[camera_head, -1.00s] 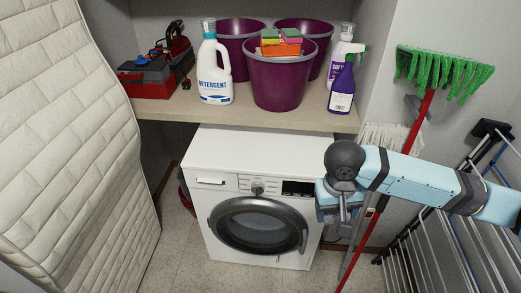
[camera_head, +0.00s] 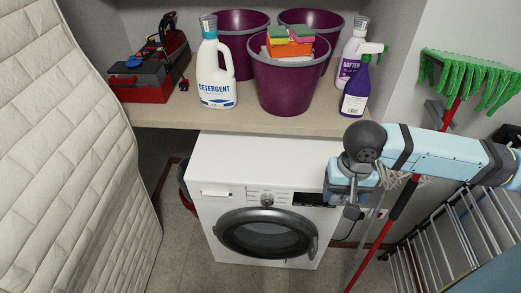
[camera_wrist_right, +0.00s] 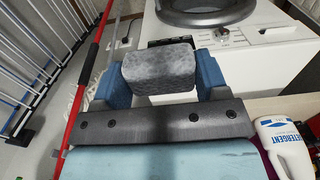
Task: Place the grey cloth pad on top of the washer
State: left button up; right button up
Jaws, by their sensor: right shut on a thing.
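The grey cloth pad (camera_wrist_right: 158,70) is held between the blue fingers of my right gripper (camera_wrist_right: 160,78), as the right wrist view shows. In the head view my right gripper (camera_head: 349,194) is at the front right corner of the white washer (camera_head: 255,162); the pad cannot be made out clearly there. The washer's flat top is bare where it shows, and its round door is closed. In the right wrist view the washer (camera_wrist_right: 255,68) lies beyond and to the right of the pad. My left gripper is not in view.
A quilted mattress (camera_head: 70,150) stands left. A red-handled mop (camera_head: 385,233) and drying rack (camera_head: 450,240) stand right.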

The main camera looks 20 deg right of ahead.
aim_at(278, 165)
jog(key=i, duration=1)
